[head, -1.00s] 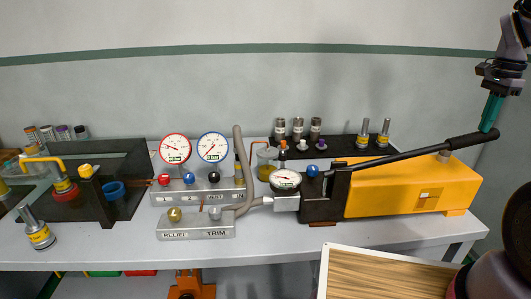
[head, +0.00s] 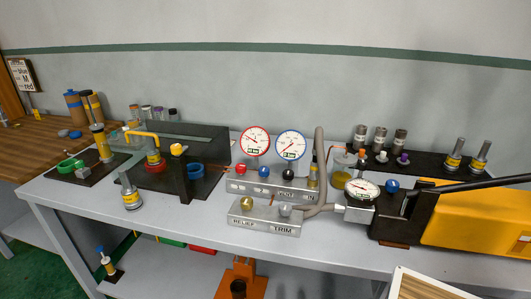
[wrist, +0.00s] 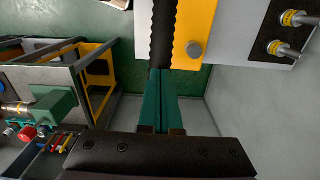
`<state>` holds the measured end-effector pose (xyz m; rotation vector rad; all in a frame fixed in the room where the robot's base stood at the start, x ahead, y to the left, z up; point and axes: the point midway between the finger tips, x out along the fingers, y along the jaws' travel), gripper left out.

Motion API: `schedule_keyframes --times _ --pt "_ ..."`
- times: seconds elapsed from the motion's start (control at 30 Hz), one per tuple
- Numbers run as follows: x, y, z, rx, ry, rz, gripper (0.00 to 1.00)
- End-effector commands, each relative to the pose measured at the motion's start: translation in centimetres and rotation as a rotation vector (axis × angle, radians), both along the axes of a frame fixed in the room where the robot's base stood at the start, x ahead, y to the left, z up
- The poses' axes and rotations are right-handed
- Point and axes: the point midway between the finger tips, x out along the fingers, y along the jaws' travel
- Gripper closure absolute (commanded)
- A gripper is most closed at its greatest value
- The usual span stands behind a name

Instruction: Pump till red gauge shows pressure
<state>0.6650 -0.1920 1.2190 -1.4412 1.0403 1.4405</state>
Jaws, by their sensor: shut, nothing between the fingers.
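The red-rimmed gauge (head: 255,141) stands on the valve block beside a blue-rimmed gauge (head: 291,145); its needle is too small to read surely. The yellow hand pump (head: 470,220) is at the right in the head view, its black handle (head: 490,184) running out of the right edge. In the wrist view the ridged handle grip (wrist: 164,35) lies beside the yellow pump body. My gripper (wrist: 161,74) is shut and empty, its green fingers together at the end of the grip; whether they touch it I cannot tell. The head view does not show my gripper.
A grey valve block (head: 270,185) with red, blue and black knobs stands behind the RELIEF/TRIM block (head: 264,218). A small white gauge (head: 362,189) sits at the pump's front. Several metal fittings stand behind. The bench's front strip (head: 170,228) is clear.

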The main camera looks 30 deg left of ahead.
Motion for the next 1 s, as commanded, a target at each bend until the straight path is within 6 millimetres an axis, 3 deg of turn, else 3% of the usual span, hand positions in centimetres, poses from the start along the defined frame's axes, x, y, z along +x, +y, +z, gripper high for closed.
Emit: schedule_keyframes --times 0.6,1.0 --pt "0.4 -1.2 -5.1 0.001 0.003 -0.001 1.00" --pt "0.4 -1.4 -5.8 0.001 0.001 0.000 1.00"
